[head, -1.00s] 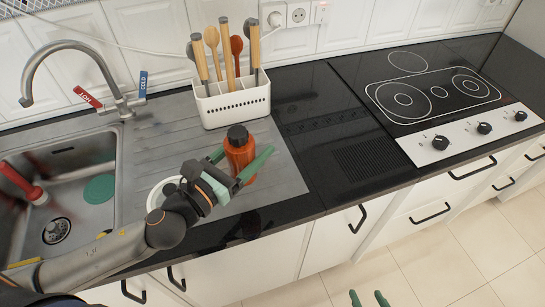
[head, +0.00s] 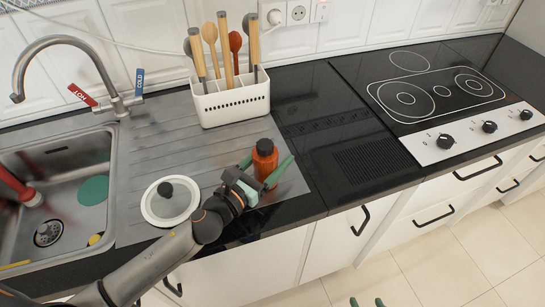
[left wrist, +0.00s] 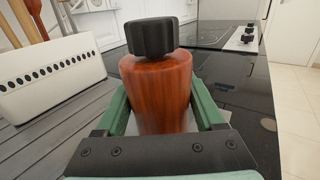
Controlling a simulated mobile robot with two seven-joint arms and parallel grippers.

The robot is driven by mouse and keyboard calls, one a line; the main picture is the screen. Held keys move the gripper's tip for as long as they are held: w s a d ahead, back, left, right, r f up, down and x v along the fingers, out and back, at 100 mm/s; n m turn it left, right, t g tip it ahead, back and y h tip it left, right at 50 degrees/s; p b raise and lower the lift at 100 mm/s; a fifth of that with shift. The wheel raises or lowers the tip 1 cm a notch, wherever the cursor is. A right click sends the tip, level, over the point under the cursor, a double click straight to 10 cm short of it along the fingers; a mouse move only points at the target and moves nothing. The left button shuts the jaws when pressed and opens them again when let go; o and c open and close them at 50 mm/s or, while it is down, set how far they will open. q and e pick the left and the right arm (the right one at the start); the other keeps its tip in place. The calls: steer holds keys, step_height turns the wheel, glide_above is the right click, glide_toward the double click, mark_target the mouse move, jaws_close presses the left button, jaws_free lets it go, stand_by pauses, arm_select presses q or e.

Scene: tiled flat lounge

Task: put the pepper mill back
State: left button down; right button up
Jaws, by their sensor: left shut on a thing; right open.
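The pepper mill (head: 264,161) is reddish-brown wood with a black cap and stands upright. It is near the front right corner of the grey draining board. My left gripper (head: 266,180) is shut on it, with one green finger on each side. The mill also fills the middle of the left wrist view (left wrist: 158,88), held between the two green fingers (left wrist: 160,115). Whether its base touches the board is hidden. My right gripper (head: 367,302) shows only as two green fingertips at the bottom edge, apart and empty.
A white utensil holder (head: 232,104) with wooden spoons stands behind the mill. A white-rimmed lid (head: 170,201) lies left of my gripper. The sink (head: 60,190) is at the left, the hob (head: 435,92) at the right. The black counter (head: 315,140) right of the mill is clear.

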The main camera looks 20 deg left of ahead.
mark_target(258, 173)
arm_select(q)
steer(key=shift+f, duration=0.15)
jaws_free()
steer(key=shift+r, duration=0.2)
steer(key=b+v, duration=0.3)
steer(key=v, duration=0.8)
steer(key=shift+s+f, duration=0.1)
steer(key=shift+s, duration=0.05)
steer(key=shift+s+a, duration=0.15)
steer(key=shift+s, duration=0.15)
